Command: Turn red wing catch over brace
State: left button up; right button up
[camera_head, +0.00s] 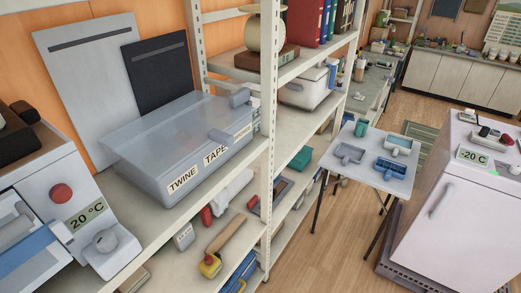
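I cannot make out a red wing catch or a brace for certain. A clear crate (135,165) labelled TWINE and TAPE stands on the shelf, with grey catch-like parts at its right end (240,97) and front (221,136). A round red knob (61,193) is on the pale machine at left. A small red piece (206,217) lies on the lower shelf. Neither of my grippers is in view.
A metal shelf post (270,120) stands right of the crate. A yellow-headed mallet (210,265) lies on the lower shelf. A small table (378,165) holds several trays. A white cabinet (450,215) stands at right. Wooden floor (325,255) lies between.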

aim_at(253, 201)
jog(key=i+l, duration=0.1)
jog(key=l, duration=0.35)
jog(key=i+l+u, duration=0.1)
jog(key=l, duration=0.3)
jog(key=i+l+u, duration=0.1)
jog(key=l, duration=0.35)
jog(key=i+l, duration=0.15)
jog(key=l, duration=0.3)
jog(key=i+l+u, duration=0.1)
jog(key=l, duration=0.3)
